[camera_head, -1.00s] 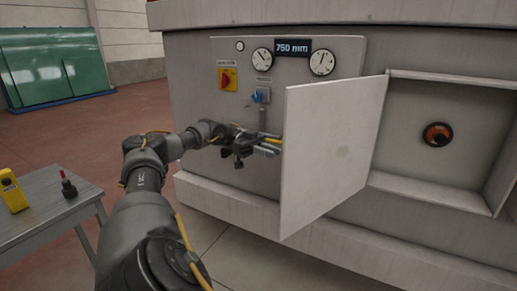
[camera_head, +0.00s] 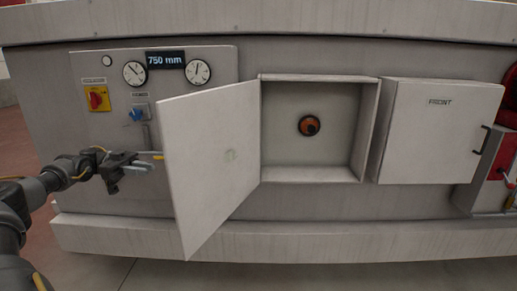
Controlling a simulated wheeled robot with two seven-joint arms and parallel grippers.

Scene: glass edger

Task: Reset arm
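My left gripper (camera_head: 140,163) is at the left, in front of the machine's control panel (camera_head: 215,70) and beside the outer edge of the open cabinet door (camera_head: 208,160). Its fingers point right, and I cannot tell whether they are open or shut. No object shows in it. A blue knob (camera_head: 136,114) and a red-and-yellow switch (camera_head: 97,98) are on the panel above the gripper. The open cabinet (camera_head: 312,80) has an orange-and-black round part (camera_head: 309,125) on its back wall. My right gripper is not in view.
Red equipment (camera_head: 501,165) stands at the far right. A ledge (camera_head: 330,246) runs along the machine's base. The display (camera_head: 166,60) reads 750 mm, between two gauges.

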